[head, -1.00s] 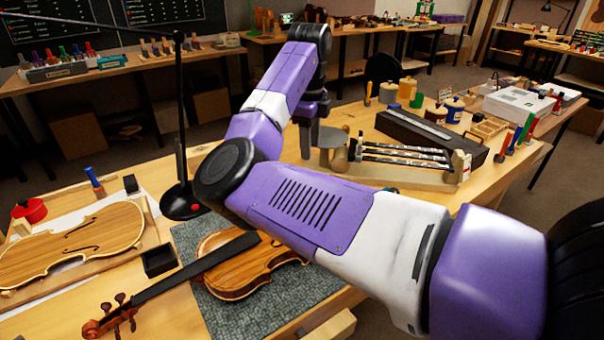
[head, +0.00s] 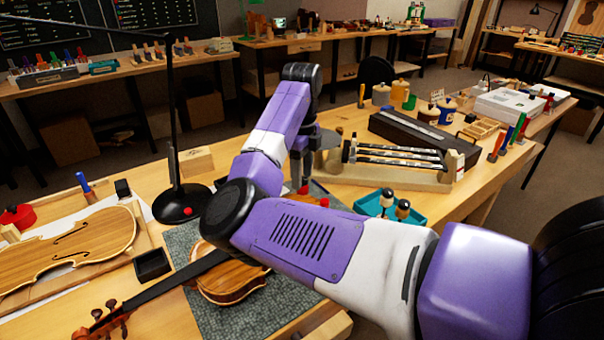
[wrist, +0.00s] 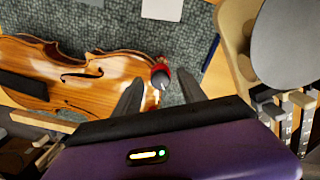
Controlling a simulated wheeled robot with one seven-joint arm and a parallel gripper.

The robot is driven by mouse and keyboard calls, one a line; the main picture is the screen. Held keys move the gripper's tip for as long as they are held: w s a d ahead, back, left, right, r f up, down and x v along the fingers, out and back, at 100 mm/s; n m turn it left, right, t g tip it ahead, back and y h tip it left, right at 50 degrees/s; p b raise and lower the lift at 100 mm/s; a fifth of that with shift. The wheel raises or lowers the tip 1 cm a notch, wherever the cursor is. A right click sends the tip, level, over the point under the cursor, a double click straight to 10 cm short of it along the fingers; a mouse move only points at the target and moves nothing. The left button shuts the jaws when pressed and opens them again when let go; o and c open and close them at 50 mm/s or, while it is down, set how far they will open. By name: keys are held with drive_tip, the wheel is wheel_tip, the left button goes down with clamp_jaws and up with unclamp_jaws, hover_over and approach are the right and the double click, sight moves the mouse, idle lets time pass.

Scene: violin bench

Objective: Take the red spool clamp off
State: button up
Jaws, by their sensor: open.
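The red spool clamp (wrist: 160,76) shows in the wrist view at the edge of a brown violin body (wrist: 85,75), with a dark grey part on its near side. My gripper (wrist: 160,92) is open, its two dark fingers on either side of the clamp in the picture. I cannot tell whether they touch it. In the head view my gripper (head: 301,178) points down above the bench mat behind my arm. Small red spots show by the fingertips; which of them is the clamp is unclear. The violin body (head: 228,284) is partly hidden by my arm.
A black lamp (head: 182,200) stands left of my arm. A bow rack (head: 400,172) stands to the right, near a teal tray (head: 375,203) with small bottles. In the wrist view, a grey disc (wrist: 290,40) lies close on the right.

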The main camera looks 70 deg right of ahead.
clamp_jaws()
drive_tip(key=shift+r+p, duration=0.1)
drive_tip(key=shift+p, duration=0.35)
drive_tip(key=n+p, duration=0.3)
drive_tip(key=shift+r+p, duration=0.2)
drive_tip(key=shift+p, duration=0.2)
drive_tip(key=n+p, duration=0.6)
drive_tip(key=p, duration=0.1)
drive_tip(key=shift+a+p, duration=0.1)
drive_tip(key=shift+p, duration=0.25)
drive_tip(key=n+p, duration=0.5)
drive_tip(key=shift+n+p, duration=0.3)
drive_tip(key=shift+n, duration=0.1)
drive_tip(key=shift+f+n+p, duration=0.15)
drive_tip(key=shift+n+p, duration=0.75)
drive_tip(key=shift+n, duration=0.25)
drive_tip(key=shift+f+n+p, duration=0.1)
drive_tip(key=shift+n+p, duration=0.75)
drive_tip(key=shift+n, duration=0.3)
